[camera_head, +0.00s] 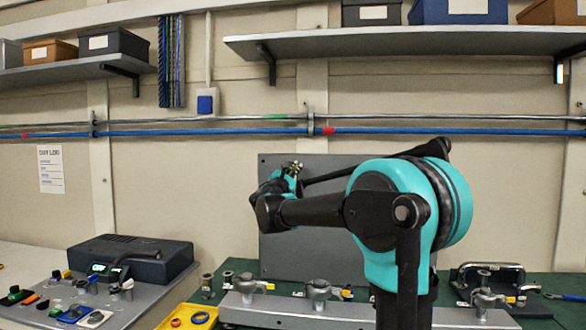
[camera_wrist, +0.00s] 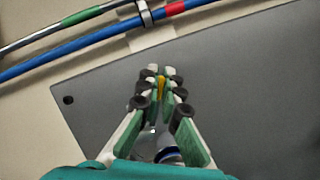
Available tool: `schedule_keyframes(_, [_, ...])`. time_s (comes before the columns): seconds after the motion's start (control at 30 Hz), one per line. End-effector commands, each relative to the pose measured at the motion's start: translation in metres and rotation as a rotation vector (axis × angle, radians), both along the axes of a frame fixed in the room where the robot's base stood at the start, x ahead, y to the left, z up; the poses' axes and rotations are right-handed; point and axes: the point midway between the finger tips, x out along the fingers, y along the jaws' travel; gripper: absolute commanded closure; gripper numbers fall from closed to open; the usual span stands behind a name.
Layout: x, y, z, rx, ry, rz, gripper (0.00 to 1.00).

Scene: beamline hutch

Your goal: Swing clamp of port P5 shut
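My gripper (camera_head: 292,170) is raised in front of a grey upright panel, well above the row of ports. In the wrist view, my gripper (camera_wrist: 161,73) has its fingertips drawn together, with a narrow yellow-green strip between them; I see no clamp there. Metal ports with swing clamps stand on a grey rail: a left one (camera_head: 246,286), a middle one (camera_head: 318,293) and a right one (camera_head: 484,299). Yellow parts show beside them. My arm hides part of the rail between the middle and right ports. No port label is legible, so I cannot tell which is P5.
The grey panel (camera_head: 305,245) stands behind the rail (camera_head: 270,308). A yellow tray (camera_head: 172,318) lies at the front left. A black box (camera_head: 130,258) and small parts sit on the left bench. Blue pipe (camera_head: 210,132) and shelves are on the wall.

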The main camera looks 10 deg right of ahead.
Motion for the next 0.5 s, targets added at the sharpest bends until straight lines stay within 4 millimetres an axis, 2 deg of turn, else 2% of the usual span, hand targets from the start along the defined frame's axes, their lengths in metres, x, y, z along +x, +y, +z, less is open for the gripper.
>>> schedule_keyframes(0.5, [-0.012, -0.038, -0.036, 0.435, -0.140, 0.000, 1.00])
